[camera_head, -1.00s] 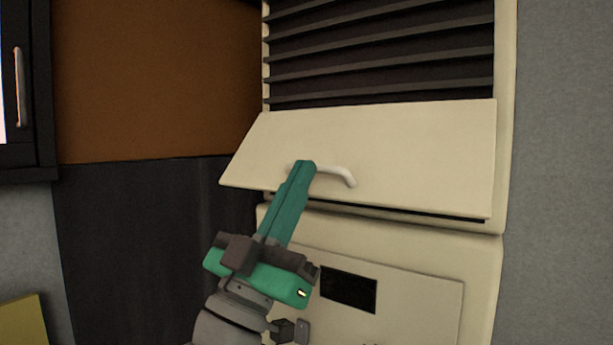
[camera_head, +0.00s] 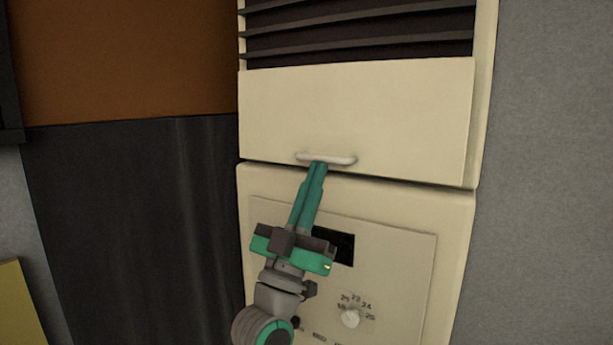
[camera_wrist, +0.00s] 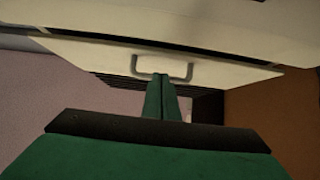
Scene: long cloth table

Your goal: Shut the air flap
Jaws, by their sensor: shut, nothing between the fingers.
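The air flap (camera_head: 355,110) is a cream panel below dark louvres on a tall cream unit. In the head view it lies nearly flush with the unit's front, its lower edge at the seam above the control panel. Its pale bar handle (camera_head: 340,160) runs along the lower edge. My green gripper (camera_head: 319,166) is shut and empty, its tips at the handle's lower side; I cannot tell whether they touch. The wrist view shows the flap (camera_wrist: 95,54), the handle (camera_wrist: 188,70) and my closed fingertips (camera_wrist: 160,76) at it.
Dark louvres (camera_head: 360,30) sit above the flap. Below it are a control panel with a dark display (camera_head: 346,247) and a white knob (camera_head: 349,318). A dark panel (camera_head: 120,220) stands left of the unit and a grey wall (camera_head: 550,180) is at right.

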